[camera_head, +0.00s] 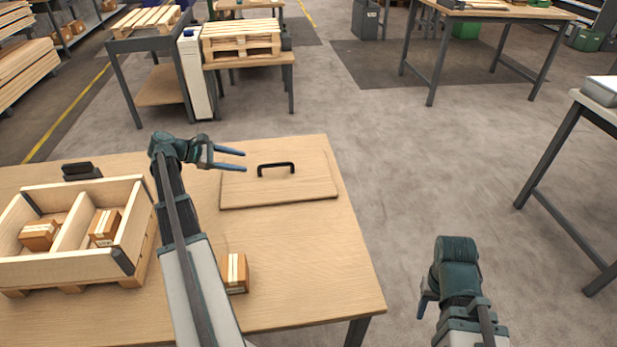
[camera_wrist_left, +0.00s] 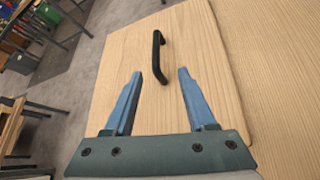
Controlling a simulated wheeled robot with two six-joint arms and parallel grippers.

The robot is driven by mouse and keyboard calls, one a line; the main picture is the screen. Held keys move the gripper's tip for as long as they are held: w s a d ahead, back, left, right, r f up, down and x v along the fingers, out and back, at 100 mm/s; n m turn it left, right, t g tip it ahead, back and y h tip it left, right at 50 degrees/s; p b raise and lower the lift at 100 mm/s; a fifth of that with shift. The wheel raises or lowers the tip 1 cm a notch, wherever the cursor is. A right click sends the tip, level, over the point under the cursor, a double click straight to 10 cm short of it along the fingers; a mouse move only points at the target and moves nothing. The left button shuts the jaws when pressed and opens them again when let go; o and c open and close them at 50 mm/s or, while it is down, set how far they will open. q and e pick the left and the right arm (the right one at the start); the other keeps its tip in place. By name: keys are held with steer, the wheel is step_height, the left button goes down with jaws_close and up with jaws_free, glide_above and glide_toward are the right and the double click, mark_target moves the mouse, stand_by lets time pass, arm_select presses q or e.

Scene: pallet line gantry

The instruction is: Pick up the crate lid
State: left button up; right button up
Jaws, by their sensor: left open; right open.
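The crate lid (camera_head: 285,190) is a flat wooden panel lying on the table, with a black bar handle (camera_head: 276,169) standing on top. My left gripper (camera_head: 244,160) is open and empty, its blue fingers pointing at the handle from the left. In the left wrist view, the lid (camera_wrist_left: 120,70) fills the middle and the handle (camera_wrist_left: 156,55) stands ahead of the two fingertips (camera_wrist_left: 160,75), apart from them by a little. My right gripper (camera_head: 428,296) is low at the right, away from the table, with its fingers partly hidden behind its wrist.
An open wooden crate (camera_head: 65,264) with two compartments holds small cardboard boxes at the left of the table (camera_head: 310,265). Another small box (camera_head: 237,272) lies beside my left forearm. A black object (camera_head: 81,171) stands behind the crate. The table's right side is clear.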

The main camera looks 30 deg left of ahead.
mark_target(272, 164)
arm_select(q)
steer(key=b+x, duration=0.1)
steer(key=x, duration=0.1)
steer(key=b+x, duration=0.1)
steer(key=x, duration=0.2)
steer(key=b+x, duration=0.2)
steer(key=shift+w+a+f, duration=0.1)
steer(key=shift+w+a, duration=0.1)
steer(key=shift+w, duration=0.4)
steer(key=shift+w+d+f, duration=0.1)
steer(key=shift+w+d, duration=0.15)
steer(key=shift+w, duration=0.05)
steer(key=b+x, duration=0.2)
steer(key=x, duration=0.3)
steer(key=shift+d, duration=0.3)
jaws_close()
steer(key=shift+r+n, duration=0.2)
steer(key=shift+n, duration=0.1)
stand_by(0.3)
